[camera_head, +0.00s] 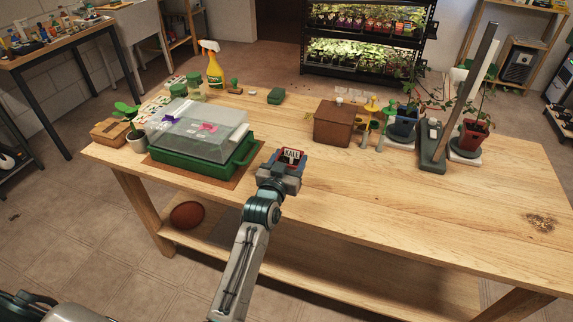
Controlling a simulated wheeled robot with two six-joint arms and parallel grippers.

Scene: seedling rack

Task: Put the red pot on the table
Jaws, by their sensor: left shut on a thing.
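My left gripper (279,177) is over the front part of the wooden table (365,205), right of the green tray. It is shut on a small red thing with a white KALE label (291,155), which looks like a red pot. The fingers hide much of it, and I cannot tell whether it touches the tabletop. Another red pot (472,138) with a leafy plant stands upright at the right of the table, on a white base. My right gripper is not in view.
A green tray (190,172) with a clear lid stands left of the gripper. A brown box (333,124), yellow-topped stakes, a blue pot (403,124) and a tall grey post (462,100) stand farther back. The table's front right is clear.

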